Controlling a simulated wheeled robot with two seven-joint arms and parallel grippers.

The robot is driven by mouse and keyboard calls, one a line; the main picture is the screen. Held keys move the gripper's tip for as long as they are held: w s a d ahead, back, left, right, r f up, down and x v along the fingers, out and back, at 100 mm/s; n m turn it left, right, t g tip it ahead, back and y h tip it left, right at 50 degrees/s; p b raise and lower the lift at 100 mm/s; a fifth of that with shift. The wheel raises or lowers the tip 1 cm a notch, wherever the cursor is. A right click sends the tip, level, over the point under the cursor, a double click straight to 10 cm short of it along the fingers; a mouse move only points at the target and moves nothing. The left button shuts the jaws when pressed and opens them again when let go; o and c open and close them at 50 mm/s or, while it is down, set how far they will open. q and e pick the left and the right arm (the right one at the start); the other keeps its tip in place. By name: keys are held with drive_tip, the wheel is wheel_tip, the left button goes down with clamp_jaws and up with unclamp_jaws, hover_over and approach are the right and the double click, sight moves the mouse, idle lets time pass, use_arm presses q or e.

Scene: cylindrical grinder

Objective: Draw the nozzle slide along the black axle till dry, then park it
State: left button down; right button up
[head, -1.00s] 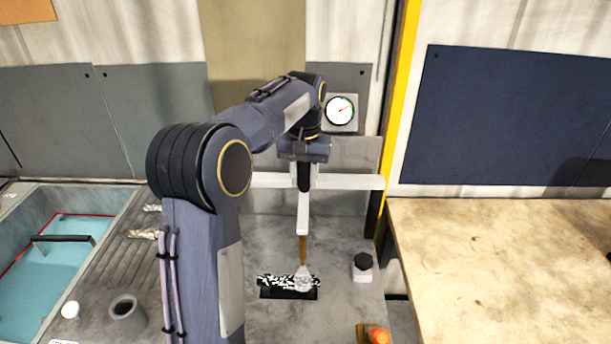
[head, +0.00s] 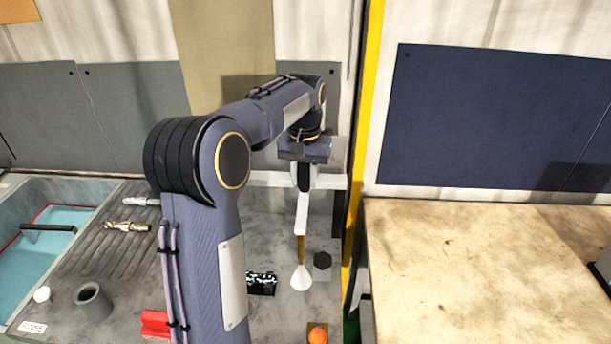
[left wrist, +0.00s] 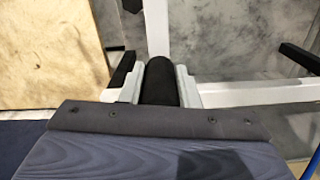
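My left gripper (head: 304,178) is shut on the black handle (left wrist: 160,85) of the nozzle slide; its grey fingers sit on either side of the handle in the left wrist view. The slide's white arm (head: 302,213) hangs from a white rail (head: 262,179) and carries a brass nozzle (head: 301,248). A pale spray cone (head: 300,279) spreads below the nozzle, right of the axle and apart from it. The black axle (head: 262,280) lies on a dark stand, with white specks over its visible part. My left arm hides its left part. My right gripper is not in view.
A grey block with a black knob (head: 322,261) stands just right of the cone. An orange ball-shaped part (head: 317,336) is in front. A grey cup (head: 93,301), a white cap (head: 42,294) and a teal basin (head: 45,240) are left. A wooden table (head: 470,260) is right.

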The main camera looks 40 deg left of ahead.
use_arm(q)
drive_tip(key=c, duration=1.1)
unclamp_jaws()
drive_tip(key=shift+r, duration=3.9)
